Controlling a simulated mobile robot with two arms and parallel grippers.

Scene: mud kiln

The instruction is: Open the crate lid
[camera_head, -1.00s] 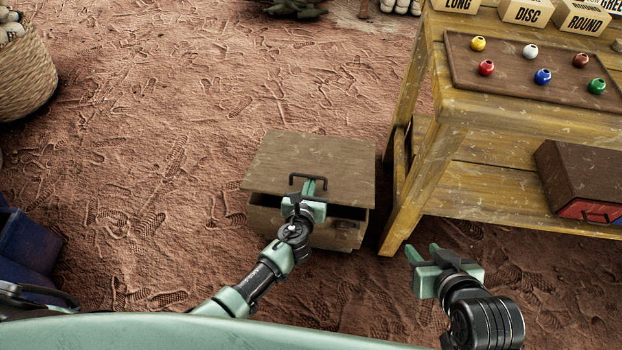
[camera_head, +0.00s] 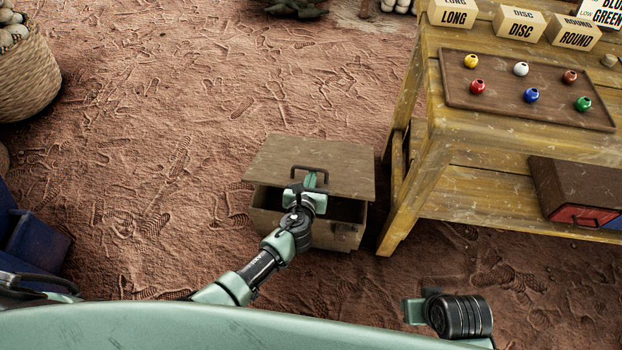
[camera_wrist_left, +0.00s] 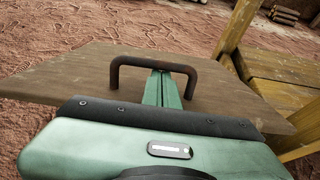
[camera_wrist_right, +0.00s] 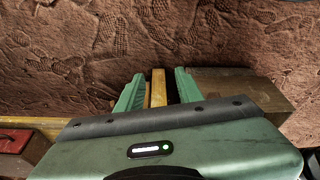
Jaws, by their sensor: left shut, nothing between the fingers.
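The wooden crate (camera_head: 333,233) stands on the ground at the middle of the head view. Its lid (camera_head: 270,158) is tilted up at the near side, with a dark gap below its front edge. A dark arched handle (camera_head: 310,170) sits on the lid near that edge; it also shows in the left wrist view (camera_wrist_left: 152,62). My left gripper (camera_head: 311,180) is at the handle, its fingers together and empty, reaching in under the arch (camera_wrist_left: 163,90). Whether they touch the handle is unclear. My right gripper (camera_wrist_right: 158,88) is open and empty, low at the right, away from the handle.
A wooden table (camera_head: 437,160) stands close to the crate's right, with a tray (camera_head: 460,95) of coloured beads, labelled blocks and a dark box (camera_head: 560,180) on its lower shelf. A basket (camera_head: 30,85) and a blue bin (camera_head: 35,245) are at the left. The ground left of the crate is free.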

